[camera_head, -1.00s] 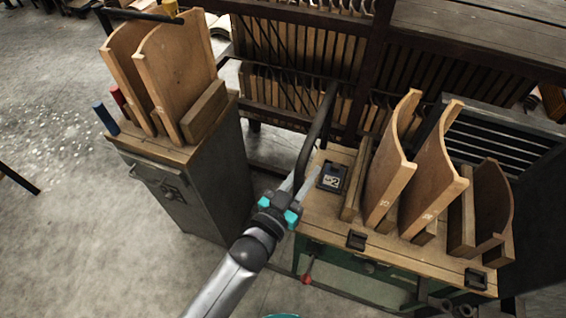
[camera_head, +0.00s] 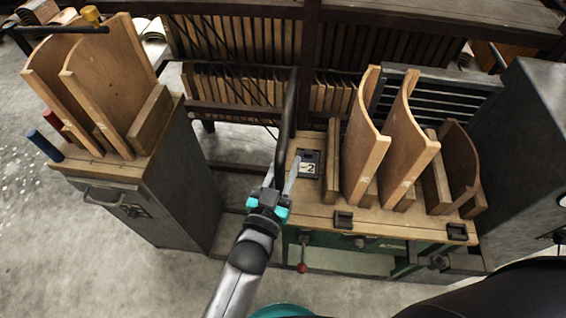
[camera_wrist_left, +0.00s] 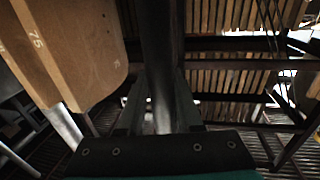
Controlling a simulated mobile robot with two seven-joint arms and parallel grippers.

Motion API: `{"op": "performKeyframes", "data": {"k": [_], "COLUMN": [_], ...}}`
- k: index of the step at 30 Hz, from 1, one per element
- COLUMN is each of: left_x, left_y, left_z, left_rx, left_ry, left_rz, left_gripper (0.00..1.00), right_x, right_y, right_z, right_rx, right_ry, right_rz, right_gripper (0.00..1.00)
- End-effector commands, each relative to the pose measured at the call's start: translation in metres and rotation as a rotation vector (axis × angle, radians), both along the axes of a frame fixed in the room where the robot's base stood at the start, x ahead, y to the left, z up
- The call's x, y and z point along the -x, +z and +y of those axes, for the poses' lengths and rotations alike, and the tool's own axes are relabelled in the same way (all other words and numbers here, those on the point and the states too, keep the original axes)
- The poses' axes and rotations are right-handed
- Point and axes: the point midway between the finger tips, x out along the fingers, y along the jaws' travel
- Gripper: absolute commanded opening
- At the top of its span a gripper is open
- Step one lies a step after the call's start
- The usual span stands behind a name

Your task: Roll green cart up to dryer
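The green cart (camera_head: 325,237) has a wooden top and stands right of centre in the head view. Its dark upright handle bar (camera_head: 289,115) rises at its left end. Tall curved wooden boards stand on the top beside a small black number plate (camera_head: 308,163). My left gripper (camera_head: 281,176) has its fingers on either side of the bar and is shut on it. In the left wrist view the bar (camera_wrist_left: 162,50) runs between the fingers (camera_wrist_left: 160,115). A tall grey metal cabinet (camera_head: 525,125) stands at the right; I cannot tell if it is the dryer. My right gripper is out of view.
A grey cabinet (camera_head: 170,205) with curved boards on top stands at the left, apart from the cart. A wooden slat rack (camera_head: 235,85) runs behind. A dark louvred panel (camera_head: 440,95) is just behind the cart's right part. Bare concrete floor (camera_head: 90,270) lies front left.

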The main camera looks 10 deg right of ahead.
Motion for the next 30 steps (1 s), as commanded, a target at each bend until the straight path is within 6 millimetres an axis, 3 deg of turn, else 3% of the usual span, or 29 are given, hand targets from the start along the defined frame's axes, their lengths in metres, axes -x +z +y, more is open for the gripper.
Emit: {"op": "performKeyframes", "data": {"k": [1, 7, 17, 23, 30], "left_x": [0.003, 0.002, 0.004, 0.027, 0.073], "left_y": [0.000, 0.000, 0.000, 0.000, 0.000], "left_z": [-0.005, -0.003, 0.001, 0.015, 0.042], "left_rx": [0.004, 0.003, 0.001, -0.001, 0.000], "left_ry": [-0.007, -0.005, -0.002, -0.002, -0.003], "left_rz": [0.003, 0.002, 0.002, 0.005, 0.007], "left_gripper": [0.35, 0.57, 0.57, 0.57, 0.57], "right_x": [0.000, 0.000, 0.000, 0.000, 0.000], "right_y": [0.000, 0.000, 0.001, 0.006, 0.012], "right_z": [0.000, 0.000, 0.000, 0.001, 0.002], "right_rx": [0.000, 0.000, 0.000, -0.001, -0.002], "right_ry": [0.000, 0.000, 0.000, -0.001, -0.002], "right_rz": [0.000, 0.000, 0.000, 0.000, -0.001], "right_gripper": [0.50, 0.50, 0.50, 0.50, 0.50]}}
